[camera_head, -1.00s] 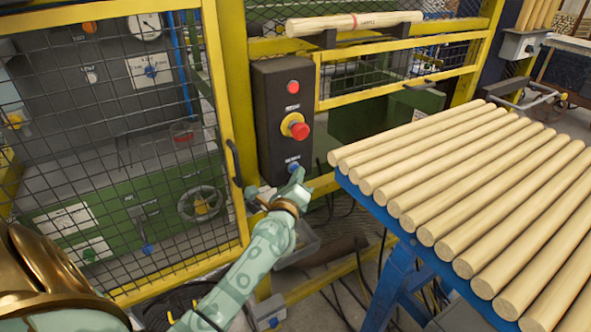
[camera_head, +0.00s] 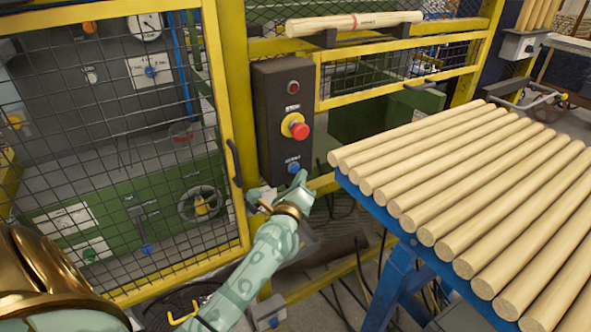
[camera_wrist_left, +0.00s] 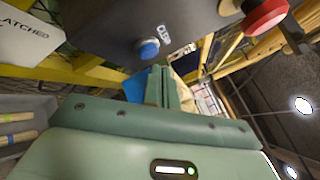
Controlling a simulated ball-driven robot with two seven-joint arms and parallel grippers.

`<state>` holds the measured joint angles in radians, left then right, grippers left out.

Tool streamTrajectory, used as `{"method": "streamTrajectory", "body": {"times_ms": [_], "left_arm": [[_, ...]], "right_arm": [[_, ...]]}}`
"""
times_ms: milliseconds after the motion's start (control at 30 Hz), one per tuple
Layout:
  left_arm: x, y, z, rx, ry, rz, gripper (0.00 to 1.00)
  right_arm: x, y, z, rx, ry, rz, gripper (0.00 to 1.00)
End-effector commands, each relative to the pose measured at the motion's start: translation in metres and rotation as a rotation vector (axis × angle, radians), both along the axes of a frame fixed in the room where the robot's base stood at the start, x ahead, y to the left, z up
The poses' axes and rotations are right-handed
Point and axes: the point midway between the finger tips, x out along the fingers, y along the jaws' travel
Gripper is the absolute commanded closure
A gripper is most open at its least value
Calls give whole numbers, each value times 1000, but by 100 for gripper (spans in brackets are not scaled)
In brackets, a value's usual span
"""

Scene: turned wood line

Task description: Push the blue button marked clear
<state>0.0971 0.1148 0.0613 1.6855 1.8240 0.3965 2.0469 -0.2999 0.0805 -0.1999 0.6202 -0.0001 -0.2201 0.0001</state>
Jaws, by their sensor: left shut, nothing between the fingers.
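The blue button (camera_head: 293,168) sits low on a dark control box (camera_head: 270,130) fixed to a yellow post. Its small label is too blurred to read for certain. My left gripper (camera_head: 300,179) is shut and empty, its tips just below and slightly right of the button in the head view. In the left wrist view the blue button (camera_wrist_left: 148,49) shows uncovered above the shut fingers (camera_wrist_left: 160,78), and a gap seems to show between them. The red lamp (camera_head: 293,87) at the top of the box is dark. My right gripper is not in view.
A red mushroom button (camera_head: 297,128) on a yellow base sits above the blue one. A yellow mesh gate (camera_head: 232,150) with a handle stands left. A blue rack (camera_head: 385,212) of turned wood rods is close on the right.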

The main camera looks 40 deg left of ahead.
Motion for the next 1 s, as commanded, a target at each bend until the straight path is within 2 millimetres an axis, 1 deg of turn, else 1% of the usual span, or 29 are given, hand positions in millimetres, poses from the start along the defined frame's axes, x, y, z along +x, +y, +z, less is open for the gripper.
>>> {"method": "streamTrajectory", "body": {"times_ms": [333, 467, 800, 1000], "left_arm": [[-1, -3, -1, 0, 1, -1, 100], [-5, -13, -1, -1, 2, -2, 100], [-17, -43, -1, 0, 1, -2, 100], [-19, -47, 0, 0, 1, -1, 100]], "right_arm": [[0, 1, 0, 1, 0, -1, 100], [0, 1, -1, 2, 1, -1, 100], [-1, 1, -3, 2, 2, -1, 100], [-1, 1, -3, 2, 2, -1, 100]]}}
